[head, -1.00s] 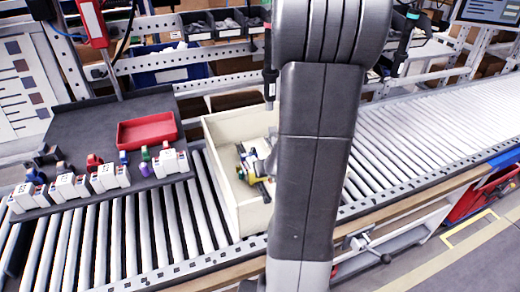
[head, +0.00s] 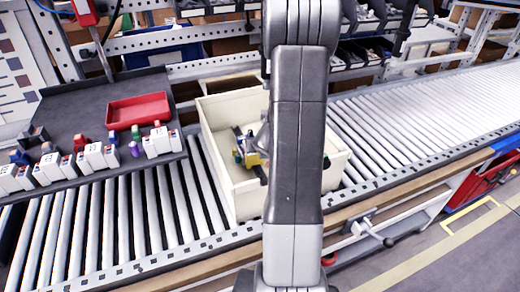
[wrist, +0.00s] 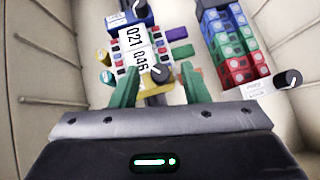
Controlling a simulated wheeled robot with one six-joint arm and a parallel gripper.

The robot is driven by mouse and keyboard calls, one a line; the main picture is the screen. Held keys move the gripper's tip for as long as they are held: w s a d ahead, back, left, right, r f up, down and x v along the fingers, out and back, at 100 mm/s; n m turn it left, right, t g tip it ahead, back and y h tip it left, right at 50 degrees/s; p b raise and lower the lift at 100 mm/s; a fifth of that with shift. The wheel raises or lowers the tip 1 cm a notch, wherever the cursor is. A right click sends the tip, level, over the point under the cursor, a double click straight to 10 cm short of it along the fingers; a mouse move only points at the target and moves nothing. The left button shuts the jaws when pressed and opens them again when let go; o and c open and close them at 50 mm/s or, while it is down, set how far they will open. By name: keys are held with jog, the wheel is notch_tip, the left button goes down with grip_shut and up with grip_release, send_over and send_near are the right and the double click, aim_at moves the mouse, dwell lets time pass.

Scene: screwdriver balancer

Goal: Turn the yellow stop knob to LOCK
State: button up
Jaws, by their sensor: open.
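In the wrist view my gripper (wrist: 160,84) has green fingers spread apart, with nothing held between them. A yellow piece with a dark round top (wrist: 160,74) lies between the fingertips, apparently the yellow stop knob. Its LOCK marking is not readable. It is at the near end of a device with white number blocks (wrist: 132,42) reading 021 and 046. The device lies inside the cream bin (head: 226,206). In the head view the yellow part (head: 252,159) shows small in the bin. My arm hides the gripper and part of the bin there.
Blue, green and red blocks (wrist: 232,42) lie right of the device, above a white labelled piece (wrist: 262,90) with a dark knob (wrist: 288,80). Bin walls enclose both sides. The bin stands on a roller conveyor (head: 420,120). A dark tray (head: 75,112) with a red tray (head: 138,110) is left.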

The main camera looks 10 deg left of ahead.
jog(key=shift+w+a+f, duration=0.1)
jog(key=shift+w+f, duration=0.1)
grip_shut()
